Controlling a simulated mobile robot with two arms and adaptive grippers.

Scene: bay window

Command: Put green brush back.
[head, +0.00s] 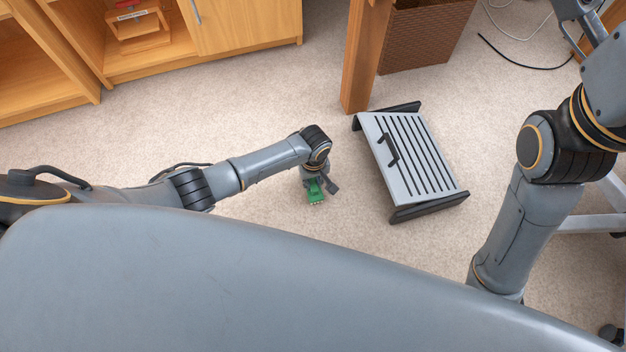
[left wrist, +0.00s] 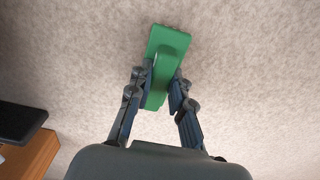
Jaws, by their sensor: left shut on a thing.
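The green brush (head: 315,192) is in my left gripper (head: 318,184), low over the carpet in the middle of the head view. In the left wrist view my left gripper (left wrist: 163,88) is shut on the brush (left wrist: 168,52), with a finger on each side of it. The brush's wide end sticks out past the fingertips. I cannot tell whether it touches the floor. My right arm shows at the right of the head view, but its gripper is out of view.
A grey slatted footrest (head: 408,150) with black ends stands just right of my left gripper. Behind it are a wooden leg (head: 362,60) and a brown woven basket (head: 425,38). A wooden cabinet (head: 245,22) stands at the back left. Cables (head: 520,62) lie at the back right. Carpet left of the footrest is clear.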

